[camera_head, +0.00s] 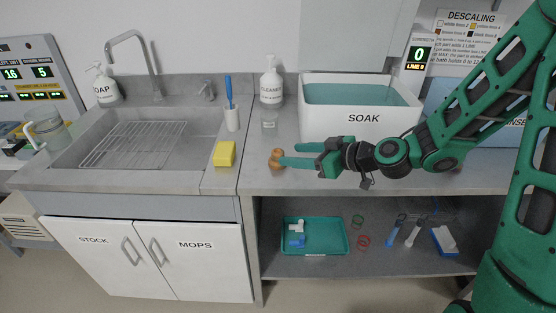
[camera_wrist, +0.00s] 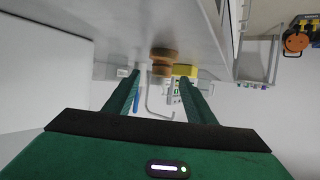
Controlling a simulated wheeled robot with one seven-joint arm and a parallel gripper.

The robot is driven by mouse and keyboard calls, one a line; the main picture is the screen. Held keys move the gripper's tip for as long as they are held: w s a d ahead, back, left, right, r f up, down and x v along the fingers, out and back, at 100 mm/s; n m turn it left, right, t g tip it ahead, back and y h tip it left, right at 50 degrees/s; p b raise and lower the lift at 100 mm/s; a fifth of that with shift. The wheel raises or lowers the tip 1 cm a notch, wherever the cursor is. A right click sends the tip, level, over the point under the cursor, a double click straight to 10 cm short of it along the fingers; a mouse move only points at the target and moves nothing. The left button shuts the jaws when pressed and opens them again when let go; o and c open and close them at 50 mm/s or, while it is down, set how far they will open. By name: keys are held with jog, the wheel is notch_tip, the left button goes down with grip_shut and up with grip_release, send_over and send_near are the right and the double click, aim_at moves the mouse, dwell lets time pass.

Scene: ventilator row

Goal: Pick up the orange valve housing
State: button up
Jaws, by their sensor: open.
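The orange valve housing (camera_head: 275,158) stands on the counter near its front edge, right of the sink and the yellow sponge. In the wrist view the housing (camera_wrist: 163,62) is a short, stepped, round brown-orange piece ahead of the fingertips, in line with the gap between them. My gripper (camera_head: 289,154) is open and reaches in low from the right, its fingers pointing left. Its fingertips (camera_wrist: 159,79) are close to the housing with nothing held. I cannot tell whether a finger touches it.
The yellow sponge (camera_head: 225,154) lies left of the housing. A cleaner bottle (camera_head: 271,88) and a white cup with a blue brush (camera_head: 232,119) stand behind. The SOAK tub (camera_head: 362,124) is behind my gripper. The sink (camera_head: 130,145) lies left; a teal tray (camera_head: 314,245) is below.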

aim_at(273, 163)
jog(key=x, duration=1)
jog(key=shift+a, duration=0.25)
jog(key=c, duration=1.1)
